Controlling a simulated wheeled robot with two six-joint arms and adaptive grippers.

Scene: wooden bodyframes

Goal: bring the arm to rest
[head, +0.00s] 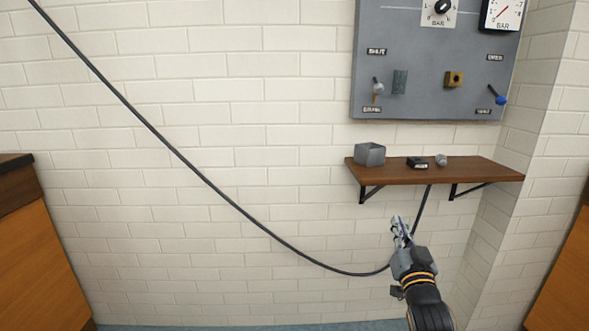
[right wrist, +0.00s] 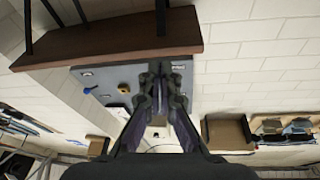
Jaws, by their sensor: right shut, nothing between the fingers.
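My right gripper (head: 401,229) is in the lower right of the head view, in front of the white brick wall and below the wooden shelf (head: 470,171). Its fingers point up and slightly left. In the right wrist view, the two dark fingers of the right gripper (right wrist: 161,78) come together at their tips with nothing between them. The wooden shelf (right wrist: 105,43) also crosses the top of that view, apart from the fingers as far as I can tell. My left gripper is in neither view.
A grey panel (head: 424,60) with gauges, knobs and levers hangs above the shelf. The shelf carries a grey open box (head: 370,154), a small black item (head: 417,163) and a small grey knob-like piece (head: 440,159). A dark cable (head: 200,175) sags across the wall, passing behind my right arm.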

